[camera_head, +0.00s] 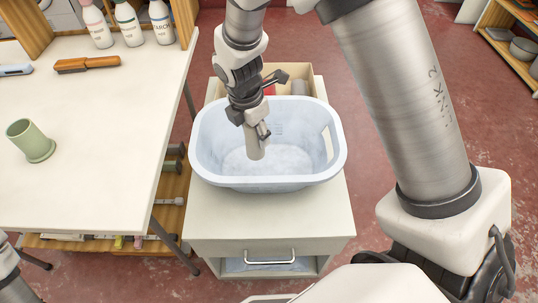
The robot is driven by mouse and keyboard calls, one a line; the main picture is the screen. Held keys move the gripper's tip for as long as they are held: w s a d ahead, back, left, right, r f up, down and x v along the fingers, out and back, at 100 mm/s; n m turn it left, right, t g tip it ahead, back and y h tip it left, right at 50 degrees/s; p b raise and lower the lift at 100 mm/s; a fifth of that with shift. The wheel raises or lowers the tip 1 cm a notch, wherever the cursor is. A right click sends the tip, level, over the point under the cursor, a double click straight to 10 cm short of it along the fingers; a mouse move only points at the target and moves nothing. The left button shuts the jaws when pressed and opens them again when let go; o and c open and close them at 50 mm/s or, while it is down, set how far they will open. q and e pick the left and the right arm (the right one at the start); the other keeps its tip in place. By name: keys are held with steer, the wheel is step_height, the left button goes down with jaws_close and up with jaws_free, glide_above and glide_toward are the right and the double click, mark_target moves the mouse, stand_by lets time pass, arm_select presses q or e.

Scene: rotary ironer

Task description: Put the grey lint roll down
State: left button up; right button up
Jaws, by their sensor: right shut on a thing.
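My right gripper (256,132) points down over the light blue basket (210,172) and is shut on the grey lint roll (254,150). The roll hangs roughly upright inside the basket's outline; I cannot tell whether its lower end touches the basket floor. The basket stands on a white cabinet (270,216) and looks otherwise empty, though my gripper hides part of it. My left gripper is not in view; only a piece of my left arm shows at the lower left edge.
A white table (90,150) at left holds a green cup (31,141), a wooden brush (86,64) and several bottles (129,24). Behind the basket is an open box (306,78) with a red thing and a grey one. A wooden shelf (510,45) stands far right.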

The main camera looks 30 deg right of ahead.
mark_target(257, 159)
steer(key=shift+n, duration=0.3)
step_height(257, 159, down, 10)
steer(key=b, duration=0.3)
steer(key=shift+s, duration=0.1)
steer(key=shift+f, duration=0.1)
steer(key=o, duration=1.3)
steer(key=shift+c, duration=0.2)
steer(key=r+p, duration=0.1)
steer(key=r, duration=0.3)
steer(key=a+r+p, duration=0.1)
steer(key=r+p, duration=0.1)
steer(key=r, duration=0.1)
steer(key=r+p, duration=0.1)
steer(key=r, duration=0.3)
steer(key=shift+s+a+r, duration=0.15)
steer(key=shift+a+r, duration=0.15)
steer(key=shift+a, duration=0.05)
steer(key=shift+r, duration=0.25)
